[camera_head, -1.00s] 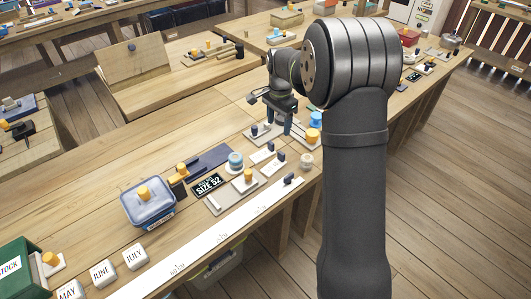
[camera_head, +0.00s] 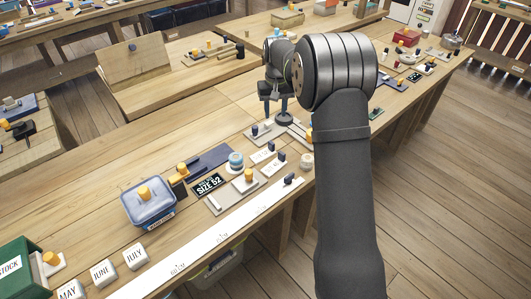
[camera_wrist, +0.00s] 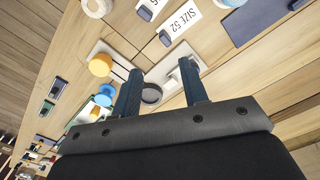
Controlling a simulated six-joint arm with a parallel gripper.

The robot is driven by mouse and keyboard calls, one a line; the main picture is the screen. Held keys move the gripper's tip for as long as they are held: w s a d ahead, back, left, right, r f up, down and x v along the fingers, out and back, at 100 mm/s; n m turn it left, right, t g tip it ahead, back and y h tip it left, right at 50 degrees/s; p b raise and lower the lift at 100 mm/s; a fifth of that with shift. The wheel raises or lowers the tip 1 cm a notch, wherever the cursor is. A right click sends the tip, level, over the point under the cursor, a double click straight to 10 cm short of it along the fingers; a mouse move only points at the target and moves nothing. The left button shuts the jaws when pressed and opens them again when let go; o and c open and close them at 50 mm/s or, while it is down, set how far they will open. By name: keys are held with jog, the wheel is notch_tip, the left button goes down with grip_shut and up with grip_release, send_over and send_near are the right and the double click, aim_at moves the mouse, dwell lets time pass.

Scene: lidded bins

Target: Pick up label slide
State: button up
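Two small white label plates with dark knobs, a farther one (camera_head: 262,154) and a nearer one (camera_head: 272,167), lie near the middle of the bench. In the wrist view a white plate printed SIZE 52 (camera_wrist: 184,17) with a dark blue knob lies at the top, beyond my fingers. I cannot tell which is the label slide. My gripper (camera_head: 276,104) is open above the bench, beyond the white plates. In the wrist view (camera_wrist: 161,66) its fingers are apart, with nothing held.
A lidded blue bin (camera_head: 149,205) with an orange knob stands at the left. A blue round jar (camera_head: 236,161) and a long white ruler strip (camera_head: 222,233) are near the plates. A dark round piece (camera_wrist: 152,94) and an orange knob (camera_wrist: 100,65) lie around my fingers.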

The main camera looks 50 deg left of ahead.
jog(key=a+n, duration=0.2)
jog(key=n, duration=0.3)
send_over(271, 142)
jog(key=f, duration=1.1)
jog(key=shift+w+d+f, duration=0.25)
jog(key=shift+f, duration=0.15)
jog(key=shift+s+a+f, duration=0.1)
jog(key=shift+f, duration=1.25)
jog(key=shift+s+a+f, duration=0.1)
jog(key=shift+f, duration=1.25)
grip_shut()
